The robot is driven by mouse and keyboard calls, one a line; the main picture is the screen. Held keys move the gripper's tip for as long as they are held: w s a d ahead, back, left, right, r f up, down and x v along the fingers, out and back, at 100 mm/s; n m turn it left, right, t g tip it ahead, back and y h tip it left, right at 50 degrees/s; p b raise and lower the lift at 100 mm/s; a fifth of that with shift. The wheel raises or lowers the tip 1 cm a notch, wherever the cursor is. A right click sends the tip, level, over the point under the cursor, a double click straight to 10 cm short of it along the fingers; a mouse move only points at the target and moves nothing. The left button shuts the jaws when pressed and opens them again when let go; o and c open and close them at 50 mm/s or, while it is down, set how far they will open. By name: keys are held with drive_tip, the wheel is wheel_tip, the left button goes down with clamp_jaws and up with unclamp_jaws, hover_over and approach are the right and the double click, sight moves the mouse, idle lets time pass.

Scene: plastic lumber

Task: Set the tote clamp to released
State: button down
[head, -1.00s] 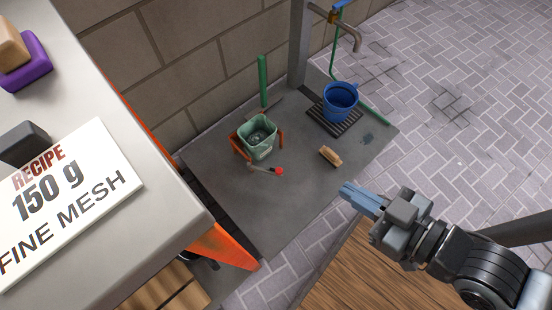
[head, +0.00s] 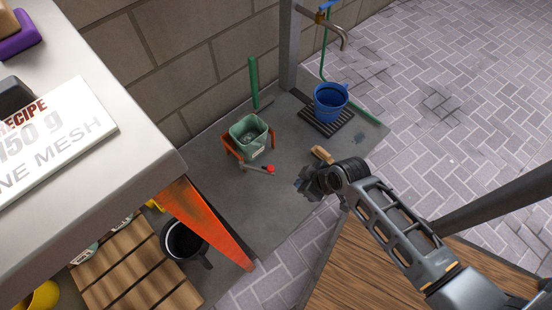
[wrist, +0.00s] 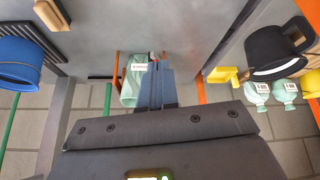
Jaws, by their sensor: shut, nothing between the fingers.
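The green tote (head: 248,142) sits in an orange stand (head: 228,146) on the grey floor slab. The tote clamp's lever (head: 252,168) lies low at its front, with its red knob (head: 269,169) pointing right. My gripper (head: 302,184) is to the right of the knob and apart from it in the head view, its fingers small and dark there. In the wrist view my gripper (wrist: 155,68) is shut and empty. The tote (wrist: 131,84) shows just left of the fingers, and the red knob (wrist: 153,56) shows beyond their tips. The fingers hide part of the lever.
A blue bucket (head: 331,101) stands on a dark grate at the back right. A brush (head: 322,154) lies near my wrist. A steel table with an orange leg (head: 209,222) stands at left, with a black pitcher (head: 184,241) below. A wooden bench top (head: 372,268) is at front right.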

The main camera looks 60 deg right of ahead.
drive_tip(key=w+d+f+g+y, duration=0.1)
drive_tip(key=w+d+f+y, duration=0.2)
drive_tip(key=w+d, duration=0.4)
drive_tip(key=w+d+r+n+y+b, duration=0.2)
drive_tip(key=d+r+y, duration=0.25)
drive_tip(key=d, duration=0.45)
drive_tip(key=w+a+f+b, duration=0.2)
drive_tip(key=a+f+b, duration=0.2)
drive_tip(key=a+f, duration=0.4)
drive_tip(key=shift+w+a+g+h, duration=0.3)
drive_tip(key=shift+w+a+h, duration=0.1)
drive_tip(key=shift+a, duration=0.1)
drive_tip(key=shift+f, duration=0.1)
drive_tip(key=shift+a, duration=0.1)
